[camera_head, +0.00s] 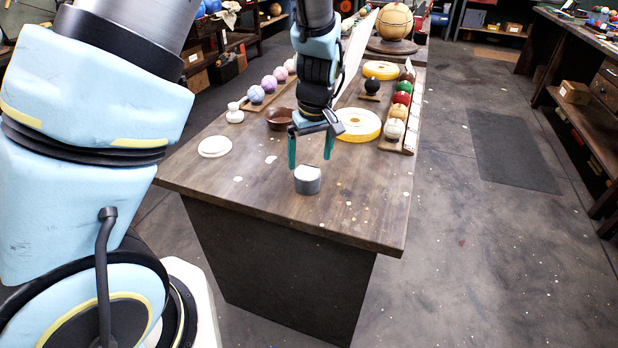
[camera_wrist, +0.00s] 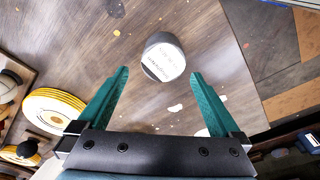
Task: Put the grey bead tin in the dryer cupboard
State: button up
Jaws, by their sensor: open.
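The grey bead tin (camera_head: 307,180) is a short round tin with a white top, standing upright near the front edge of the wooden workbench (camera_head: 335,215). In the wrist view the tin (camera_wrist: 163,58) shows its pale lid with small writing, ahead of and between the fingertips. My gripper (camera_head: 310,155) has two green fingers and hangs just above and behind the tin. The fingers (camera_wrist: 160,78) are spread wide with nothing held between them. I cannot make out a dryer cupboard in either view.
Yellow-and-white rings (camera_head: 358,124), a brown bowl (camera_head: 279,118) and a white disc (camera_head: 215,147) sit on the bench near my gripper. A rack of coloured balls (camera_head: 397,128) lines its right edge. The floor to the right (camera_head: 470,240) is clear around a dark mat (camera_head: 512,150).

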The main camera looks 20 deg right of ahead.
aim_at(307, 172)
jog(key=shift+w+a+f+p, duration=0.15)
jog(key=shift+f+p, duration=0.35)
jog(key=shift+f, duration=0.95)
jog(key=shift+w+a+f+p, duration=0.15)
jog(key=shift+f+p, duration=0.35)
jog(key=shift+f, duration=0.95)
